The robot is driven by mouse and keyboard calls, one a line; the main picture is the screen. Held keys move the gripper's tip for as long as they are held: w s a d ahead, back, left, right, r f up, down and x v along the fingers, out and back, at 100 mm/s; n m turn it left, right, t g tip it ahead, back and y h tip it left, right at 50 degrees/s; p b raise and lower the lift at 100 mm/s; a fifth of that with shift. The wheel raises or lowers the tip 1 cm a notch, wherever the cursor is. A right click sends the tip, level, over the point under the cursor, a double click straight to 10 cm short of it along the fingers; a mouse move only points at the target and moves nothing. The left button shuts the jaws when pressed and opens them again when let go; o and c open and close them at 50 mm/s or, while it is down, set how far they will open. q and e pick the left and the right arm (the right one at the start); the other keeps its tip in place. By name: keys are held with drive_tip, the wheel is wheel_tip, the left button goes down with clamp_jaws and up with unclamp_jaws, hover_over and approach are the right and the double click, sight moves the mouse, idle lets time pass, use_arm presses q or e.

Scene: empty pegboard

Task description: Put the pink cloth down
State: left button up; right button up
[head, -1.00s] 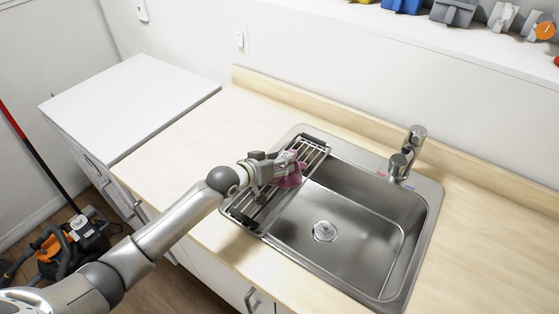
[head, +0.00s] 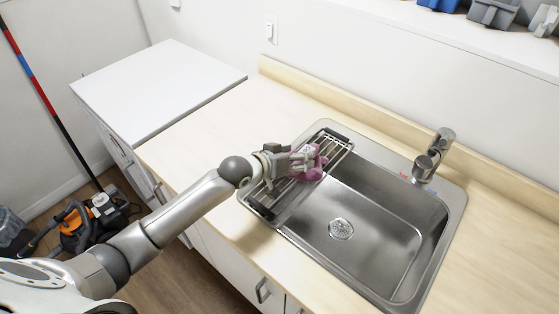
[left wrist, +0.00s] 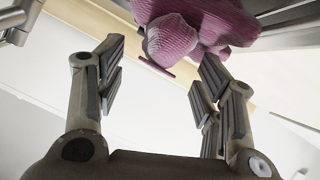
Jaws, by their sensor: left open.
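The pink cloth (head: 314,173) is a crumpled bundle at the rack over the left part of the sink. It also shows at the top of the left wrist view (left wrist: 215,22), with a paler pink fold toward the middle. My left gripper (head: 306,160) is at the cloth, partly covering it in the head view. In the left wrist view my left gripper (left wrist: 162,60) has its fingers spread wide apart, with the cloth at and beyond the fingertips. Whether a finger touches the cloth is unclear. My right gripper is out of view.
The metal drying rack (head: 335,149) spans the left side of the steel sink (head: 375,240). The faucet (head: 432,158) stands at the back right. The wooden counter (head: 205,140) left of the sink is clear, and a white cabinet top (head: 155,90) beyond it is bare.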

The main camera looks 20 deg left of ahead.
use_arm(q)
drive_tip(key=b+v, duration=0.1)
drive_tip(key=v, duration=0.8)
drive_tip(key=shift+s, duration=0.3)
drive_tip(key=shift+a+r, duration=0.15)
